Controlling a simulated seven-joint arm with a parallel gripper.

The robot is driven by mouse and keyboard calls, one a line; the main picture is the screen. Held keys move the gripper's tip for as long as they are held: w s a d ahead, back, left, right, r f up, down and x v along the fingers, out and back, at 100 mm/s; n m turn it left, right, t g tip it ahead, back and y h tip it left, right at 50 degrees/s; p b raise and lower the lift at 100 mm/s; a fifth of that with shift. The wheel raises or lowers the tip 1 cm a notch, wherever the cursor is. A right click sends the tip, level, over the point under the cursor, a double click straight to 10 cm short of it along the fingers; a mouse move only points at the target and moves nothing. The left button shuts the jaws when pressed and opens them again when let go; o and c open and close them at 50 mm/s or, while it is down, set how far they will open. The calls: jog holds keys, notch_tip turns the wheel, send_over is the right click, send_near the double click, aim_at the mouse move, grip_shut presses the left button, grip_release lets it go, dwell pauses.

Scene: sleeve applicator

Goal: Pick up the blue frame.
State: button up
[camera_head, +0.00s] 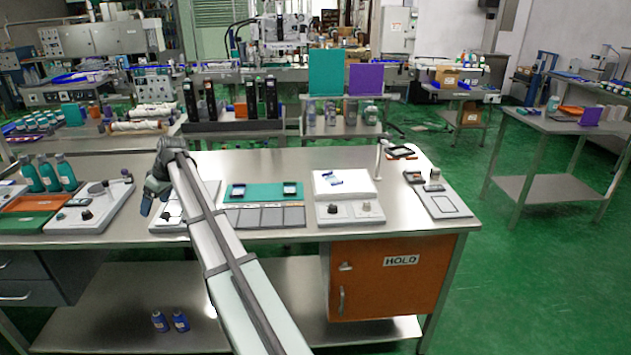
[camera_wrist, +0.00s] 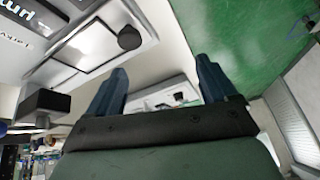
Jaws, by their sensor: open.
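My gripper (camera_head: 155,192) is at the left of the steel table, above the bench beside a white panel. In the wrist view its two blue fingers (camera_wrist: 160,72) stand apart with nothing between them. On the green tray (camera_head: 263,184) at mid-table lie two small dark frames, a left one (camera_head: 237,191) and a right one (camera_head: 290,189); they are too small for me to tell which is blue. A small blue-and-white piece (camera_head: 332,179) lies on the white raised block (camera_head: 352,190). My gripper is left of all these and touches none of them.
A grey panelled mat (camera_head: 262,217) lies in front of the green tray. A white knobbed unit (camera_head: 90,208) and teal bottles (camera_head: 48,172) stand at the left. A thin post (camera_head: 378,158) and a dark frame-like part (camera_head: 402,152) are at the right rear.

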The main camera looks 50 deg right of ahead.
jog(key=s+d+r+m+h, duration=0.1)
jog(key=s+d, duration=0.2)
jog(key=d, duration=0.6)
jog(key=s+d+r+m+h, duration=0.1)
jog(key=s+d+m, duration=0.15)
jog(key=d, duration=0.65)
jog(key=s+d+r+m+h, duration=0.1)
jog(key=s+d+r+m, duration=0.1)
jog(key=s+d, duration=0.85)
jog(key=s+d+r+m+h, duration=0.15)
jog(key=s+d, duration=0.55)
jog(key=d, duration=0.7)
jog(key=m, duration=0.3)
send_over(338, 182)
jog(key=s, duration=0.3)
jog(key=shift+h, duration=0.35)
jog(key=f, duration=0.3)
jog(key=a+f, duration=0.1)
jog(key=f, duration=0.1)
jog(key=shift+w+f, duration=0.1)
jog(key=shift+f, duration=0.15)
jog(key=shift+x, duration=2.65)
jog(key=shift+w, duration=0.1)
jog(key=c, duration=1.2)
jog(key=shift+r, duration=0.1)
